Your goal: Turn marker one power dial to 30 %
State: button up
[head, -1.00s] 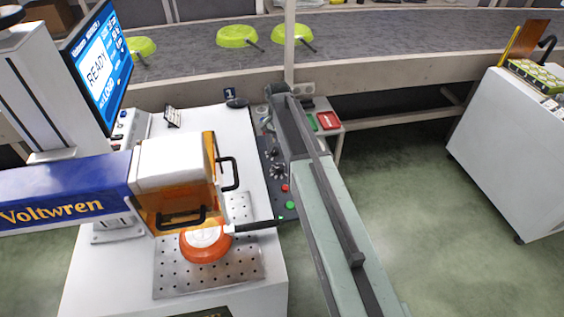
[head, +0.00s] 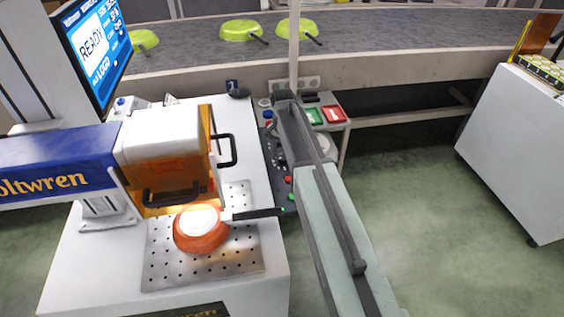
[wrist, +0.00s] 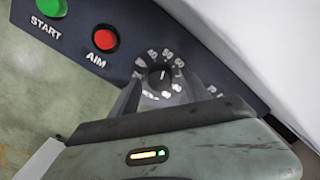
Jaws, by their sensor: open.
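In the wrist view, a round black dial (wrist: 159,78) with a white pointer mark and a ring of white numbers sits on the dark control panel (wrist: 118,14). The mark points up and slightly right; the numbers are too blurred to read surely. My gripper (wrist: 160,92) is open, one finger to each side of the dial's lower part, with no clear contact visible. Part of another number ring shows to the right. In the head view, my arm covers much of the panel, hiding the fingertips. The panel stands beside the marker machine (head: 165,150), whose screen (head: 97,45) reads READY.
A green START button (wrist: 50,7) and red AIM button (wrist: 104,39) lie left of the dial. An orange pan (head: 200,240) sits on the perforated plate (head: 245,265). Green pans (head: 240,30) stand on the conveyor behind. A white cabinet (head: 515,140) is at right, with open floor between.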

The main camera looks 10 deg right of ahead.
grip_shut()
jog(key=shift+a, duration=0.15)
jog(key=shift+r, duration=0.1)
jog(key=shift+n, duration=0.3)
dwell(0.5)
